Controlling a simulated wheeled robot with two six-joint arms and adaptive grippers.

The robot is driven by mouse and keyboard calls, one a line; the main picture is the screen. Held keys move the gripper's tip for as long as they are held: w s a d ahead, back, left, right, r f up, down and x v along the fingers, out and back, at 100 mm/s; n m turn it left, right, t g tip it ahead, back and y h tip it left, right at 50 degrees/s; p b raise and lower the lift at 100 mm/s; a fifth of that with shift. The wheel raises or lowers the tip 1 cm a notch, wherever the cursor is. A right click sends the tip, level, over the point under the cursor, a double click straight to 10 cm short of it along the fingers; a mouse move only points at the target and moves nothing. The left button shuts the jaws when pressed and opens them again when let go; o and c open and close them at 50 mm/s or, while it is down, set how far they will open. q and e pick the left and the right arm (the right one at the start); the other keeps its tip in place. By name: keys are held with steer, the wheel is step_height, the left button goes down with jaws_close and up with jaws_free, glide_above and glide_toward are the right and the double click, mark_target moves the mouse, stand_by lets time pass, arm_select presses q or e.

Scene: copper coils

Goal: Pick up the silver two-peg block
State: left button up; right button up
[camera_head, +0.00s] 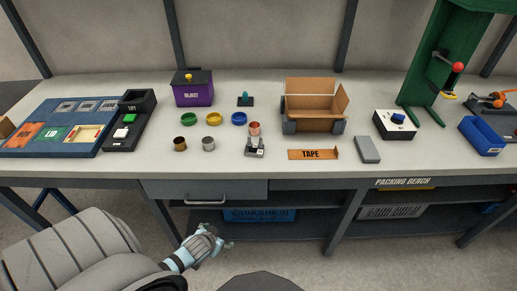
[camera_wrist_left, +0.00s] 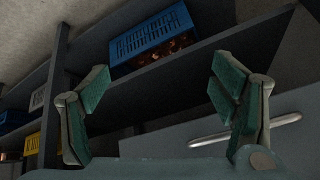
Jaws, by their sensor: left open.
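The silver two-peg block (camera_head: 255,151) stands on the bench near its front edge, in the middle of the head view. A copper coil (camera_head: 254,129) is right behind it; whether they touch is hard to tell. My left gripper (camera_head: 219,243) is in front of the bench and below its top, well short of the block. In the left wrist view my left gripper (camera_wrist_left: 165,110) has its green-padded fingers wide apart with nothing between them. The block is not in the wrist view. My right gripper is not in view.
A drawer handle (camera_head: 204,202) and a blue crate (camera_wrist_left: 153,35) are below the top.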

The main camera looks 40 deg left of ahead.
arm_select(q)
steer(key=w+r+t+b, duration=0.1)
steer(key=w+r+t, duration=0.2)
steer(key=w+r, duration=0.55)
steer(key=n+t+b, duration=0.2)
steer(key=t, duration=0.2)
glide_toward(255, 146)
steer(key=shift+y, duration=0.3)
steer(key=b+x, duration=0.1)
steer(key=x, duration=0.2)
steer(key=r+b+x, duration=0.1)
steer(key=x, duration=0.2)
steer(key=b+x, duration=0.1)
steer(key=x, duration=0.2)
steer(key=shift+w+d+r, duration=0.1)
steer(key=shift+w, duration=0.35)
steer(key=shift+r, duration=0.1)
steer(key=c, duration=1.7)
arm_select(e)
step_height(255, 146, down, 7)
arm_select(q)
steer(key=shift+r, duration=0.1)
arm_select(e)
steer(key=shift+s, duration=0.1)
